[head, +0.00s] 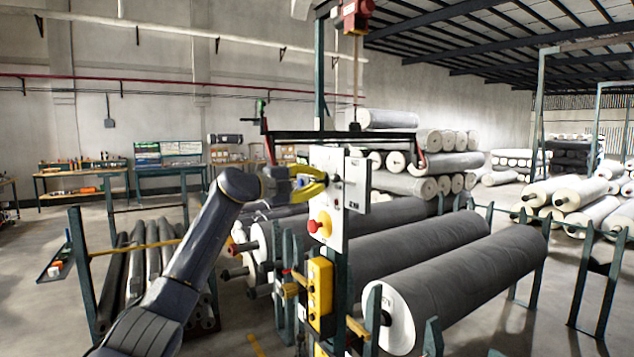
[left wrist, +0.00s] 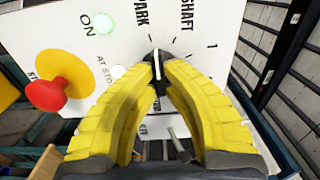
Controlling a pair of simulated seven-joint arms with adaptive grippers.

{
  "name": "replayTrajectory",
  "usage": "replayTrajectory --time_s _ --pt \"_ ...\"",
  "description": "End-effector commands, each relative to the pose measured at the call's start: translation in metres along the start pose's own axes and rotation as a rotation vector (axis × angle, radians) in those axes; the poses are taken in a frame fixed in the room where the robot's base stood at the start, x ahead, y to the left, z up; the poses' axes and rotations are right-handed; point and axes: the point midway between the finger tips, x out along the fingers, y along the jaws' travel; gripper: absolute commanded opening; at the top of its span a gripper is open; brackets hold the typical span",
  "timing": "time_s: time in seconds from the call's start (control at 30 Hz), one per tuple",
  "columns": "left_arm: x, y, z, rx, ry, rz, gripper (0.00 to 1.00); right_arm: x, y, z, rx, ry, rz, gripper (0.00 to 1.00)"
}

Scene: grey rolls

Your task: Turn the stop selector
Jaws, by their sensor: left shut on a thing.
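The white control panel (head: 355,185) stands upright on a green post in the middle of the head view. It fills the upper part of the left wrist view (left wrist: 205,25), with the words PARK and SHAFT and small tick marks around the stop selector (left wrist: 157,65). My left gripper (head: 324,181) reaches in from the left. In the left wrist view its yellow fingers (left wrist: 158,70) are shut on the selector's narrow dark knob with a pale line; the fingertips partly hide it. My right gripper is not in view.
A red mushroom button (head: 319,223) on a yellow base sits below the selector. A yellow box (head: 319,288) hangs lower on the post. Large grey rolls (head: 440,280) lie to the right.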

Motion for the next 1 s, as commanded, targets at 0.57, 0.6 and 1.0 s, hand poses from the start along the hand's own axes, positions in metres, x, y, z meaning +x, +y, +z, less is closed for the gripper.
replayTrajectory --time_s 0.57,0.6,1.0 --pt "-0.0001 0.0022 0.0008 0.418 -0.001 0.002 0.00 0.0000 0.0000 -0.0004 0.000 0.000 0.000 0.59" --pt "-0.0001 0.0023 0.0007 0.436 0.000 0.002 0.00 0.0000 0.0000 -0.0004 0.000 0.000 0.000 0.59" --pt "-0.0001 0.0020 0.0009 0.531 -0.001 0.001 0.00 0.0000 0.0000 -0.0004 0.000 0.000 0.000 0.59"
